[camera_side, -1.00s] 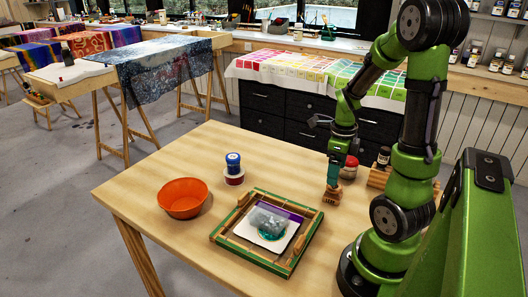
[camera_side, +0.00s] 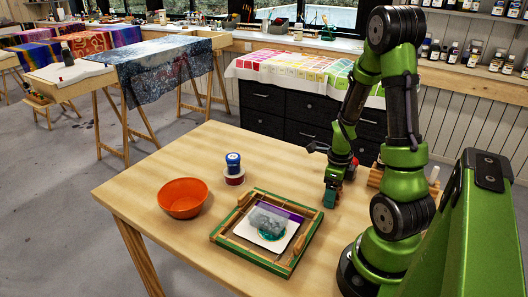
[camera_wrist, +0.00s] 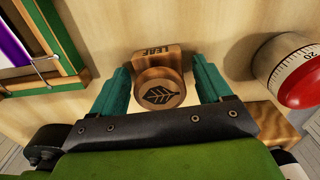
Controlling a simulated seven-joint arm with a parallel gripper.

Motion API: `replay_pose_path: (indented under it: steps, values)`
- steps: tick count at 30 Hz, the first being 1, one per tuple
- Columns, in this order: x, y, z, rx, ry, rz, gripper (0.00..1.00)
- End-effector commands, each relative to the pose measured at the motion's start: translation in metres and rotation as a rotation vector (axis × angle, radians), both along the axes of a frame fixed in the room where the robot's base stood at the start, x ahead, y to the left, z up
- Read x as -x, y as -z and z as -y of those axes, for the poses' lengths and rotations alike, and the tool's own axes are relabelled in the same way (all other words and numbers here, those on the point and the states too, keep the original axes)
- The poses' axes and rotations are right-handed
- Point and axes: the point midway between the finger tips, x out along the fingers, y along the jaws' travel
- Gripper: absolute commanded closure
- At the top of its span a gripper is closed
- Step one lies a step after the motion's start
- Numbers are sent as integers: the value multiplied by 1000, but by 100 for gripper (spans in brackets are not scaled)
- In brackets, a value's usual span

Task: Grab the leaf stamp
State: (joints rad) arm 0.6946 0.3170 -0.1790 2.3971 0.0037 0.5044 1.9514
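The leaf stamp (camera_wrist: 160,87) is a wooden block with a round handle bearing a dark leaf mark; "LEAF" is lettered on its base. It stands on the wooden table between the two teal fingers of my gripper (camera_wrist: 158,88) in the wrist view. A gap shows on each side of the handle, so the fingers are open around the stamp. In the side view my gripper (camera_side: 330,198) is low over the table, right of the framed screen, and hides the stamp.
A green-and-wood frame (camera_side: 225,240) with a sheet and teal patch lies left of my gripper. An orange bowl (camera_side: 183,197) and stacked blue and red jars (camera_side: 234,168) stand farther left. A red, scaled round object (camera_wrist: 300,78) is close on the right in the wrist view.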

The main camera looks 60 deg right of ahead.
Motion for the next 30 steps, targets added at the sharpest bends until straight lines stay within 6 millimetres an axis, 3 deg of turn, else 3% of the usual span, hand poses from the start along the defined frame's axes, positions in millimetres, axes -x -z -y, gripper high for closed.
replay_pose_path:
  steps: [1, 10, 20, 30]
  values:
    - [0, 0, 0, 0, -1, 0, 31]
    - [0, 0, 0, 0, -1, 0, 77]
    - [-1, -8, 1, 4, -3, 3, 78]
    - [-2, -72, 1, 6, -4, 6, 78]
